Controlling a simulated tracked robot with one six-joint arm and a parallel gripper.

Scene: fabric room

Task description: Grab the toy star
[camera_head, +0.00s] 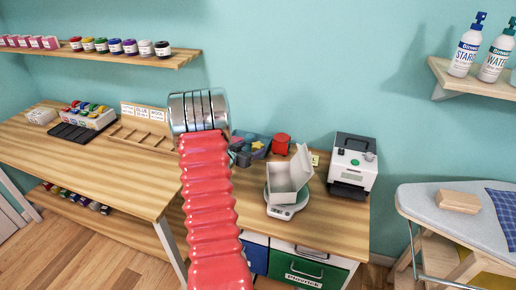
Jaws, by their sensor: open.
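I cannot make out a toy star in the head view. A dark sorting tray (262,139) on the right-hand wooden bench holds small coloured pieces, too small to tell their shapes; my arm covers its left part. My red ribbed arm rises through the middle of the view and ends in a ringed metal part. The jaws of my gripper do not show beyond that part, and nothing held shows either.
A red object (281,144) stands beside the tray. An open white box (289,176) sits on a scale (285,211). A white and black machine (353,165) stands to the right. The left bench (95,165) has a clear front. An ironing board (440,205) is at far right.

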